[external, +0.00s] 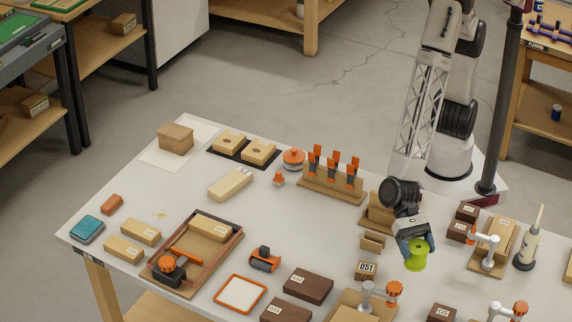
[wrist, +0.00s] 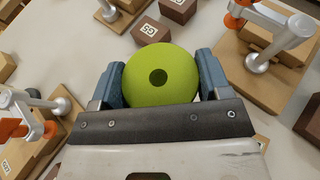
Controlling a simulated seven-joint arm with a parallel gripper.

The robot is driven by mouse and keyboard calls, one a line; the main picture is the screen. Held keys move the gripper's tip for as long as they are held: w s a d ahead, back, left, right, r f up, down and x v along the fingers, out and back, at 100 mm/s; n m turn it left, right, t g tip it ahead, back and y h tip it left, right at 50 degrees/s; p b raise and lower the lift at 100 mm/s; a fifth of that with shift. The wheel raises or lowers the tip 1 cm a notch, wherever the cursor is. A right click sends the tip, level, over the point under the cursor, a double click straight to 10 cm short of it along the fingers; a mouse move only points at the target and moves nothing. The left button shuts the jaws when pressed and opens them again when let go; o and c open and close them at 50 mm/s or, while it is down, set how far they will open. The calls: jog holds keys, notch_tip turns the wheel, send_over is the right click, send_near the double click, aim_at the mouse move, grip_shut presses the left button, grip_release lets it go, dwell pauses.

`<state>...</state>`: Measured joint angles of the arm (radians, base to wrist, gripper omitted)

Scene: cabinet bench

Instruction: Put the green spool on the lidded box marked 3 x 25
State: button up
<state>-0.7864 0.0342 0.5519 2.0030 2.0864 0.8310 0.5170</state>
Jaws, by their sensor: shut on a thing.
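The green spool (external: 416,258) is between the fingers of my gripper (external: 413,240), which is shut on it. In the wrist view the spool (wrist: 178,62) shows its round end with a dark centre hole, and a blue-grey finger (wrist: 210,75) presses each side. The spool appears held above the table, right of the middle of the bench. I cannot make out which box is marked 3 x 25. Labelled candidates are a pale box (external: 124,249) at left, another pale box (external: 140,231) behind it, and a dark brown box (external: 308,284) at front.
A block marked D51 (external: 366,270) stands left of the spool. Clamp fixtures with metal posts (external: 487,248) stand to the right, near small dark boxes (external: 467,212) and a nozzled tube (external: 527,245). A wooden tray (external: 228,243) holds tools. Clear table lies between the tray and the orange-handled rack (external: 332,180).

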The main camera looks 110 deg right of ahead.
jog(key=shift+w, duration=0.15)
jog(key=w+d+r+m+t, duration=0.2)
jog(key=w+d+m+t, duration=0.25)
jog(key=w+d, duration=2.85)
jog(key=w+d+m+t+h, duration=0.2)
jog(key=d, duration=2.3)
jog(key=w+d+m+t+h, duration=0.2)
jog(key=d, duration=2.3)
jog(key=shift+w+r+t, duration=0.35)
jog(key=shift+w+r, duration=0.05)
jog(key=w+d, duration=0.1)
jog(key=w, duration=0.4)
jog(key=w+d+f, duration=0.1)
jog(key=w+d, duration=0.1)
jog(key=w, duration=0.3)
jog(key=w+d, duration=0.1)
jog(key=w, duration=0.4)
jog(key=shift+w+d+f, duration=0.15)
jog(key=shift+w+f, duration=0.05)
jog(key=shift+f, duration=0.05)
